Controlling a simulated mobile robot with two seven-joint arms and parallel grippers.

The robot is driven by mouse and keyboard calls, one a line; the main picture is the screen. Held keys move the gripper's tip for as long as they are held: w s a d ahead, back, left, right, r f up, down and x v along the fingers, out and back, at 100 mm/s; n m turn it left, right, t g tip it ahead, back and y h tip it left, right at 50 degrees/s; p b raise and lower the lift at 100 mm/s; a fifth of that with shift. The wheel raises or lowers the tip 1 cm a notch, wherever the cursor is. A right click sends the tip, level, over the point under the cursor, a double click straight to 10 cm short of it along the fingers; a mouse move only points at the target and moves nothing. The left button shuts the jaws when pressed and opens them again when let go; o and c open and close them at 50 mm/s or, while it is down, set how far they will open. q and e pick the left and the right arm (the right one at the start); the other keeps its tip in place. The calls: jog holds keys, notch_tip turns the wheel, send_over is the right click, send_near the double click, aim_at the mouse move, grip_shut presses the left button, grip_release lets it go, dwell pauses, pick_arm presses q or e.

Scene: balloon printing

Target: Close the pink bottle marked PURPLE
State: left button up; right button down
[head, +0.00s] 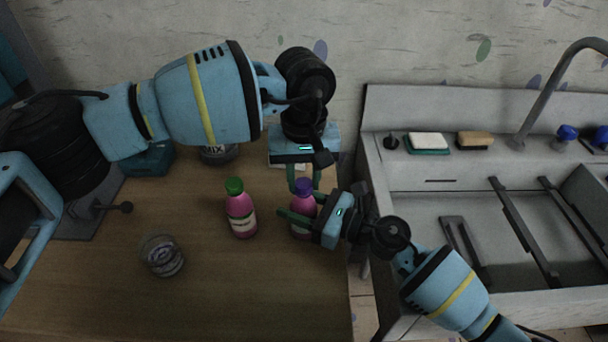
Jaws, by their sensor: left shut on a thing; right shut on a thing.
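A pink bottle (301,208) with a purple cap (303,187) stands upright near the right edge of the wooden table. Its label is mostly hidden and I cannot read it. My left gripper (304,184) comes from above, fingers down, and is shut on the purple cap at the bottle's neck. My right gripper (294,216) comes from the lower right and is shut around the bottle's body. Whether the cap is fully seated is hidden by the fingers.
A second pink bottle (241,215) with a green cap stands just left. A clear glass (162,256) is at the front left of the wooden table (250,300). A sink (500,240) lies to the right, with a sponge (475,139) on its back ledge.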

pick_arm(q)
jog(key=m, duration=1)
jog(key=shift+m, duration=0.3)
jog(key=o, duration=0.9)
jog(key=shift+o, duration=0.2)
jog(key=shift+r, duration=2.25)
jog(key=shift+c, duration=0.4)
